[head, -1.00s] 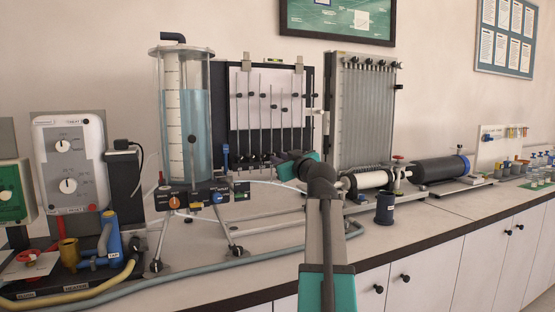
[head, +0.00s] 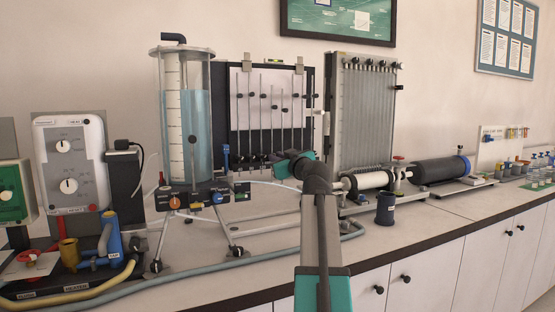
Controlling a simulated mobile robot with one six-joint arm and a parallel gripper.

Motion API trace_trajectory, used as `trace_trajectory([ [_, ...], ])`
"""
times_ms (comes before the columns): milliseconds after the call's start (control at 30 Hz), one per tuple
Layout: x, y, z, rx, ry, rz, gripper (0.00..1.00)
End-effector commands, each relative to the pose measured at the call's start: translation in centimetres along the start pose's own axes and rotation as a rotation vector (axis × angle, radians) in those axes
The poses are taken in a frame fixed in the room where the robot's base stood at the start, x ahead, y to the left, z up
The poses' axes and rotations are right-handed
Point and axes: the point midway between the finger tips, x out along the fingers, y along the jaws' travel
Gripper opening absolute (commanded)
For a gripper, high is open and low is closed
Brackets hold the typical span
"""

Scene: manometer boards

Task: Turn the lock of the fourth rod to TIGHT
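A dark board with a white sheet (head: 265,84) stands upright on the bench behind my arm. Several thin vertical rods with small black knobs run down it; one black knob (head: 273,107) sits near mid-board. Small dark parts line the rods' lower ends, too small to read any TIGHT marking. My arm reaches toward the lower right of this board. My gripper is hidden behind the arm's dark wrist and teal link, so its fingers and the lock under it do not show.
A clear water-filled cylinder (head: 196,125) on a tripod stands left of the board. A grey multi-tube manometer panel (head: 362,115) stands to the right. A hose runs along the bench front.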

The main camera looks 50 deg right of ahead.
Motion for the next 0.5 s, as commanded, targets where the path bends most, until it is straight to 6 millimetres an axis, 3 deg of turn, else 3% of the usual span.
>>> trace_trajectory([
  [500, -0.03, 0.03, -0.21, 0.150, 0.001, 0.000, 0.00],
])
